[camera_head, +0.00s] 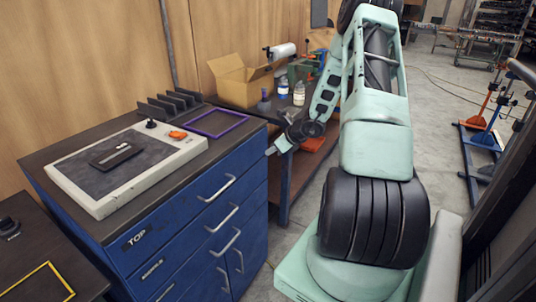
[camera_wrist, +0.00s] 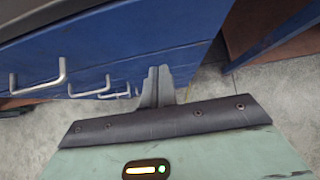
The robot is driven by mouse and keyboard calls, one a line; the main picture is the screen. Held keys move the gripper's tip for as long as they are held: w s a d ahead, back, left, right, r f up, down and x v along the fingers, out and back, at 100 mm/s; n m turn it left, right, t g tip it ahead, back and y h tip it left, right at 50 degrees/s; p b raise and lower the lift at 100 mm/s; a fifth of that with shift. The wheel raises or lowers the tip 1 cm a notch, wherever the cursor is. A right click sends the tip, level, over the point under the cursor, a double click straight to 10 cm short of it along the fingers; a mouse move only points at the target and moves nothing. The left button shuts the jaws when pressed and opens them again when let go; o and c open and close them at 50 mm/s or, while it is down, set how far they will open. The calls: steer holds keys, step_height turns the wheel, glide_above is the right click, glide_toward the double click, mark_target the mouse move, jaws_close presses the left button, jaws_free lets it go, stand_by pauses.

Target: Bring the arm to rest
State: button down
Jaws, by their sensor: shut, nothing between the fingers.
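My gripper (camera_wrist: 159,75) shows in the wrist view with its two grey fingers together and nothing between them. It points at the blue drawer front of the cabinet (camera_wrist: 130,55), a little apart from it as far as I can tell. In the head view my arm is bent, and my gripper (camera_head: 270,151) hangs beside the right side of the blue cabinet (camera_head: 185,225), near its top edge.
On the cabinet lie a grey-white tray (camera_head: 65,172) with a dark piece, an orange item (camera_head: 178,134) and a purple frame (camera_head: 218,123). A workbench (camera_head: 285,190) with a cardboard box (camera_head: 240,82) and bottles stands behind. Drawer handles (camera_head: 217,189) stick out.

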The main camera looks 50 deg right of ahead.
steer(key=v, duration=0.7)
steer(key=shift+s+b, duration=0.3)
steer(key=shift+d+r, duration=0.1)
steer(key=w+a+r+n+g+y, duration=0.2)
steer(key=a+n, duration=0.4)
steer(key=a, duration=0.6)
steer(key=w+a+r+n+g+y, duration=0.1)
steer(key=a+r+n+g, duration=0.15)
steer(key=a+n, duration=0.6)
steer(key=w+a+r+n+g+y, duration=0.1)
steer(key=w+a+r+n+y, duration=0.2)
steer(key=a, duration=1.1)
steer(key=s+a+r+n+g+h, duration=0.2)
steer(key=s+a+n+g, duration=0.1)
steer(key=s+a+n, duration=0.85)
steer(key=s+a+n+h, duration=0.2)
steer(key=s+a+n, duration=0.2)
steer(key=s+n, duration=0.2)
steer(key=s+a+r+n+h, duration=0.1)
steer(key=s+a+n+h, duration=0.1)
steer(key=s+a+n, duration=0.2)
steer(key=s+n, duration=0.2)
steer(key=n, duration=0.1)
steer(key=shift+s+r+n, duration=0.25)
steer(key=shift+r+n, duration=0.1)
steer(key=shift+n, duration=0.05)
